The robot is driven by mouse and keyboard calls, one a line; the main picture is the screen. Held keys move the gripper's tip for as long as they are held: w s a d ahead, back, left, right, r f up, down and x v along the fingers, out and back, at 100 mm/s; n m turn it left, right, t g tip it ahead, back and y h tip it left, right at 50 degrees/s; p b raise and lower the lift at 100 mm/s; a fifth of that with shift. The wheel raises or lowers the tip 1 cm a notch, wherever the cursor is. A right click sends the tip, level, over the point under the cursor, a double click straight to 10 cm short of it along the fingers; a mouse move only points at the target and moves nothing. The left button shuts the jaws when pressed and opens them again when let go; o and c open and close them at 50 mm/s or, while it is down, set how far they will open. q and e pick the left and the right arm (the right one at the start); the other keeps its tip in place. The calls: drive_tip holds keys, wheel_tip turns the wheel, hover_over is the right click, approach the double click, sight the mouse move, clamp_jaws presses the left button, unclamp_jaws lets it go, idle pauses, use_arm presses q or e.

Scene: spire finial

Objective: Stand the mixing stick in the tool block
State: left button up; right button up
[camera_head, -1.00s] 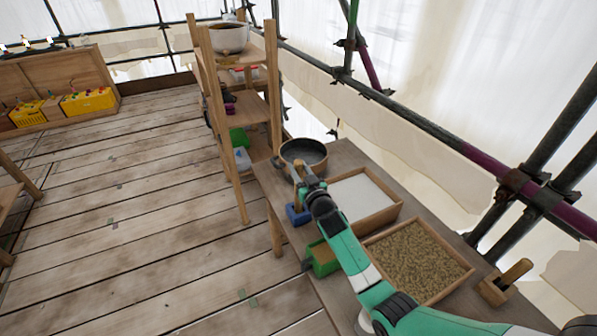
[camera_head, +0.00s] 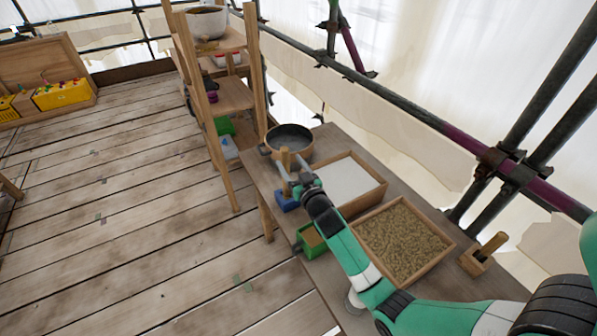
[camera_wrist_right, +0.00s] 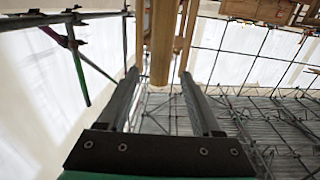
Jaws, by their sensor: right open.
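The mixing stick (camera_head: 285,157) is a pale wooden stick. My left gripper is not in view.
The bench holds a round dark pan (camera_head: 290,138), a tray of white material (camera_head: 346,184), a tray of brown grains (camera_head: 403,240) and a green box (camera_head: 312,240). A wooden block with a slanted handle (camera_head: 489,249) is at right. A wooden shelf (camera_head: 235,95) stands behind.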

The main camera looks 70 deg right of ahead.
drive_tip(key=v, duration=0.7)
drive_tip(key=shift+p, duration=0.35)
drive_tip(key=w+a+r+n+t+y, duration=0.1)
drive_tip(key=w+a+r+t, duration=0.2)
drive_tip(key=r, duration=0.5)
drive_tip(key=w+a+r+n+t+y, duration=0.1)
drive_tip(key=w+a+r+t, duration=0.1)
drive_tip(key=a+r, duration=0.5)
drive_tip(key=w+a+r+t+y, duration=0.1)
drive_tip(key=w+a+r+t, duration=0.15)
drive_tip(key=r, duration=0.75)
drive_tip(key=s+a+r+n+t+y, duration=0.2)
drive_tip(key=s+a+r+y, duration=0.15)
drive_tip(key=a+r, duration=0.35)
drive_tip(key=s+a+r+n+t+y, duration=0.2)
drive_tip(key=a+r+n+y, duration=0.15)
drive_tip(key=a+r, duration=0.35)
drive_tip(key=s+a+r+n+t+y, duration=0.25)
drive_tip(key=a+r+y, duration=0.2)
drive_tip(key=r, duration=0.45)
wheel_tip(320, 180, up, 37)
drive_tip(key=m+p, duration=0.1)
drive_tip(key=p, duration=3.5)
drive_tip(key=shift+s+f+h+p, duration=0.2)
drive_tip(key=shift+h+p, duration=0.15)
